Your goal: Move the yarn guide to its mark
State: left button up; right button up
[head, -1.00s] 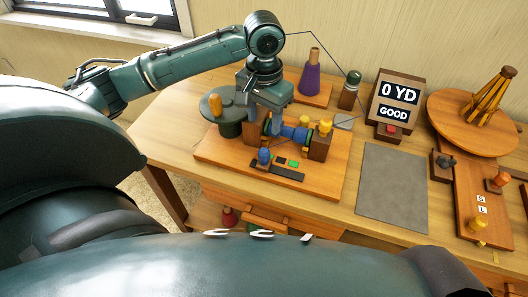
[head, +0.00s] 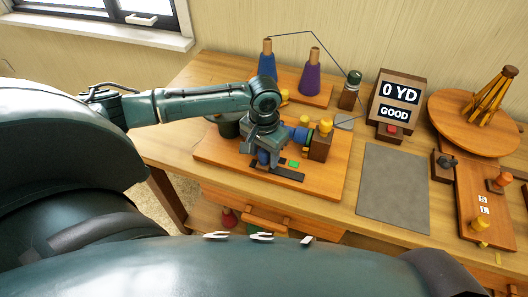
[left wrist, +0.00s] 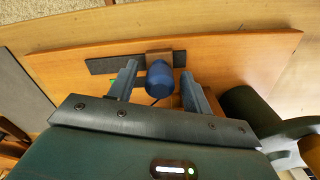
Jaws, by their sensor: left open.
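The yarn guide, a blue rounded knob on a brown block, sits on a dark rail (head: 288,177) at the front of the wooden winder board. In the head view the guide (head: 263,158) is mostly hidden by my left gripper (head: 262,154). In the left wrist view the guide (left wrist: 160,80) stands between the two fingers of my open left gripper (left wrist: 159,74), with a gap visible on each side. A bright green mark (head: 294,163) lies beside the rail, right of the guide in the head view. My right gripper is not in view.
A yellow-topped wooden post (head: 321,140) stands just right of the gripper. Behind are blue (head: 267,63) and purple (head: 312,78) yarn cones, and a display (head: 396,98) reading "0 YD" and "GOOD". A grey mat (head: 393,187) lies clear at right.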

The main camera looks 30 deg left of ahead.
pick_arm(q)
grip_shut()
dwell(0.5)
jog(key=shift+d+r, duration=0.1)
